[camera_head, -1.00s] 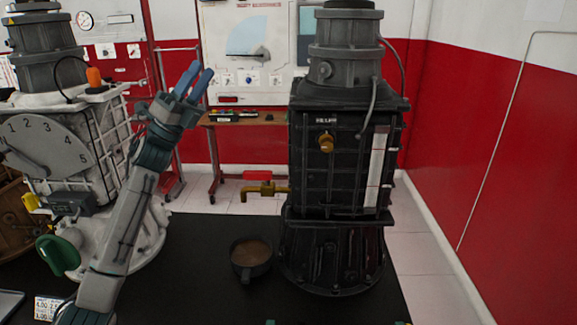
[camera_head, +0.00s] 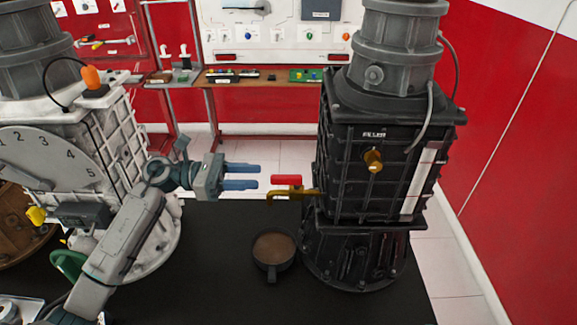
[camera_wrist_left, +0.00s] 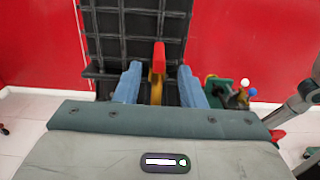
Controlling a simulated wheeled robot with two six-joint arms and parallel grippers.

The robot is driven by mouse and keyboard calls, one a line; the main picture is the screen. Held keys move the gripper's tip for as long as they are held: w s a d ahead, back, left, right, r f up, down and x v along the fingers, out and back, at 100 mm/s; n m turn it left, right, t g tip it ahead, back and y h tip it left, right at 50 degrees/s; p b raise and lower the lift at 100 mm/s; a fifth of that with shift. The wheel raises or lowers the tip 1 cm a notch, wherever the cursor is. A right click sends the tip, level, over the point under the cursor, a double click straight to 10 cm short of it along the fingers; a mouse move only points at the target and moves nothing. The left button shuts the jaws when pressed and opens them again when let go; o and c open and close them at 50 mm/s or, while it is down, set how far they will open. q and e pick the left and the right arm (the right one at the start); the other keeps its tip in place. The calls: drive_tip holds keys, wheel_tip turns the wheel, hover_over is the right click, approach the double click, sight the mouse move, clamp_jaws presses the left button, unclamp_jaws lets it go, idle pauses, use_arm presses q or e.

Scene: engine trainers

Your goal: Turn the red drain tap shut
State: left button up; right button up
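The red drain tap (camera_head: 287,180) sits on a brass spout (camera_head: 295,195) on the left side of the black engine trainer (camera_head: 350,165). My left gripper (camera_head: 258,176) points right at the tap, level with it and a short gap away in the head view. Its two blue fingers are apart with nothing between them. In the left wrist view, the red handle (camera_wrist_left: 159,55) appears between the open fingers (camera_wrist_left: 160,85), ahead of them. A dark mug of brown liquid (camera_head: 273,250) stands below the spout. My right gripper is not in view.
The white trainer with a numbered dial (camera_head: 50,165) stands at the left beside my left arm. The black table (camera_head: 215,285) is clear around the mug. A brown filler plug (camera_head: 373,160) juts from the black trainer.

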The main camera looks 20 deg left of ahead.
sight(292, 176)
use_arm(q)
drive_tip(key=p+x, duration=0.4)
drive_tip(key=x, duration=0.4)
drive_tip(key=shift+w+d+r, duration=0.1)
drive_tip(key=shift+d+r, duration=0.1)
drive_tip(key=shift+w+d+f+p, duration=0.2)
drive_tip(key=shift+d+p, duration=0.1)
drive_tip(key=shift+d, duration=0.35)
clamp_jaws()
